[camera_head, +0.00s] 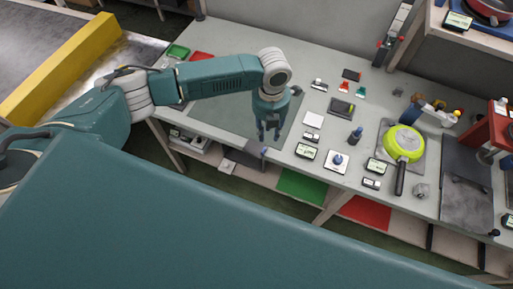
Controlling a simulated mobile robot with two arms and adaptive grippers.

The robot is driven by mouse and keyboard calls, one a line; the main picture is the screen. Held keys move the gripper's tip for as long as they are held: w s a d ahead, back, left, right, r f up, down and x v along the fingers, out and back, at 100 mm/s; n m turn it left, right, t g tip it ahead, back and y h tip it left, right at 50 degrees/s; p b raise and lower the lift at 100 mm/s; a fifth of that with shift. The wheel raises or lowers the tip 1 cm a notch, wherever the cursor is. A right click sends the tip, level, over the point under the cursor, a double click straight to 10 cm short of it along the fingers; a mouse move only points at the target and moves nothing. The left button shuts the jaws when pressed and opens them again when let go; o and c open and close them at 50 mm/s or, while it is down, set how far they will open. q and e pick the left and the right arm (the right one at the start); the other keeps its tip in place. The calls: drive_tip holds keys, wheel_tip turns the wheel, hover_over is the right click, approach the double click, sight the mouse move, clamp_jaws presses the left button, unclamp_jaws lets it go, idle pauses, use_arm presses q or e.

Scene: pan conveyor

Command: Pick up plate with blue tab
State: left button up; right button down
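My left gripper (269,134) points down over the dark grey-green mat (220,117) on the workbench. Its two fingers look apart with nothing between them. A small white square plate (330,167) with a blue knob-like part on it lies on the bench, to the right of and nearer than the gripper. I cannot tell for sure that this is the plate with the blue tab. The gripper is clear of it. My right gripper is not in view.
A lime-green pan (403,143) sits on a grey plate at the right. Small displays, a dark blue upright object (355,136), a white square (313,120) and red and green pieces lie around. Green (178,51) and red trays stand at the far left.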

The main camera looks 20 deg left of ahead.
use_arm(q)
drive_tip(key=b, duration=0.3)
hover_over(265, 147)
wheel_tip(265, 147, down, 5)
drive_tip(key=shift+d+r, duration=0.1)
drive_tip(key=shift+r, duration=0.1)
wheel_tip(265, 147, down, 6)
drive_tip(key=b, duration=0.4)
drive_tip(key=shift+b, duration=0.4)
drive_tip(key=shift+r, duration=0.1)
clamp_jaws()
